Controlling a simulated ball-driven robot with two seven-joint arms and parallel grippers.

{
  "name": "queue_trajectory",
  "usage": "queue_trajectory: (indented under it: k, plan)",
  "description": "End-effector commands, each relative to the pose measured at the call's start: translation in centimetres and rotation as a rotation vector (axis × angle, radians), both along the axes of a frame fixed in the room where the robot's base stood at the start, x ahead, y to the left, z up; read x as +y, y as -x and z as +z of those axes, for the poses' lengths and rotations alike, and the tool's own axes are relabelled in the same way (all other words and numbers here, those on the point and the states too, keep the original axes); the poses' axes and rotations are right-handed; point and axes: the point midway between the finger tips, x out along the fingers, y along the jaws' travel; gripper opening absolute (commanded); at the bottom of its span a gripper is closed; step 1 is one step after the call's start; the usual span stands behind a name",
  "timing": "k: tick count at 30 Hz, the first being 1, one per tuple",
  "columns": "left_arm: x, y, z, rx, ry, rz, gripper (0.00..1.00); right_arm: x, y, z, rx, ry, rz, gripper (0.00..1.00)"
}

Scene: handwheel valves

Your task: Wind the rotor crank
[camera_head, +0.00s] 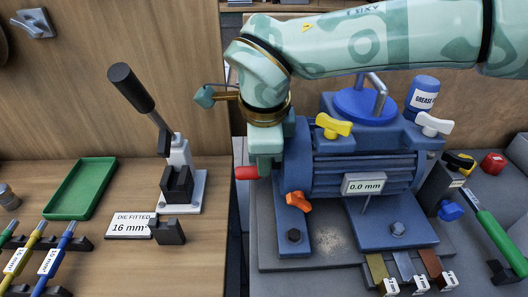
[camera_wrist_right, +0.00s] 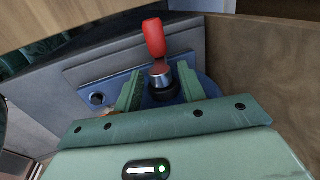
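The rotor crank's red grip (camera_head: 247,172) sticks out to the left of the blue machine (camera_head: 350,165) in the head view. My right gripper (camera_head: 264,165) is beside it, pointing down, and covers the rest of the crank there. In the right wrist view the red grip (camera_wrist_right: 154,38) stands on a metal shaft with a dark base. The two green fingers of my right gripper (camera_wrist_right: 160,90) are apart, one on each side of the shaft, with gaps visible. The gripper looks open and holds nothing. My left gripper is in neither view.
A black-handled lever press (camera_head: 180,180), a green tray (camera_head: 80,189) and a "DIE FITTED 16 mm" sign (camera_head: 130,226) are on the wooden bench at left. A blue grease can (camera_head: 421,95) and yellow knob (camera_head: 333,126) are near my right arm.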

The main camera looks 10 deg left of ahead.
Motion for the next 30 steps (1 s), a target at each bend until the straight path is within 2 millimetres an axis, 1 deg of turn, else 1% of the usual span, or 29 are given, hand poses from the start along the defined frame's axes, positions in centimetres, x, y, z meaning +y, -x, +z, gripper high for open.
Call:
queue_trajectory:
  k: [5,6,8,9,10,17,20,21,24,26,28,30]
  plan:
    - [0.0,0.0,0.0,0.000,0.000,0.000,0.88,0.0,0.0,0.1,-0.001,0.000,0.000,0.40]
    - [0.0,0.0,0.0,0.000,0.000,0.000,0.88,0.0,0.0,0.1,0.000,0.000,0.000,0.34]
    - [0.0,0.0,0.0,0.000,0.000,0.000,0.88,0.0,0.0,0.1,0.000,0.000,0.000,0.18]
    - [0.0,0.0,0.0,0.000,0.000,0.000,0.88,0.0,0.0,0.1,0.000,0.000,0.000,0.07]
    - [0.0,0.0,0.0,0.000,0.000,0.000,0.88,0.0,0.0,0.1,0.000,0.000,0.000,0.00]
    - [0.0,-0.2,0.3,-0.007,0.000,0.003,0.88,-0.1,0.1,0.2,-0.033,-0.001,-0.002,0.00]
    - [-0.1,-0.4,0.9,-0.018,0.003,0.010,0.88,-0.2,0.4,0.3,-0.118,-0.013,0.003,0.00]
    - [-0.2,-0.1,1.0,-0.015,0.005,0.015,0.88,-0.2,0.5,0.2,-0.162,-0.023,0.004,0.00]
    - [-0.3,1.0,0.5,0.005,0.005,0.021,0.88,-0.2,0.7,-0.4,-0.274,-0.047,0.006,0.00]
    - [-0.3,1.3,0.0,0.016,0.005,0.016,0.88,-0.2,0.7,-0.8,-0.335,-0.061,0.006,0.00]
    - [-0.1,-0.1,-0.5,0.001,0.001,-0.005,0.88,-0.3,0.8,-1.1,-0.394,-0.073,0.005,0.00]
    - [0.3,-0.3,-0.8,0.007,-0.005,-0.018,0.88,-0.2,0.8,-1.1,-0.440,-0.084,0.003,0.00]
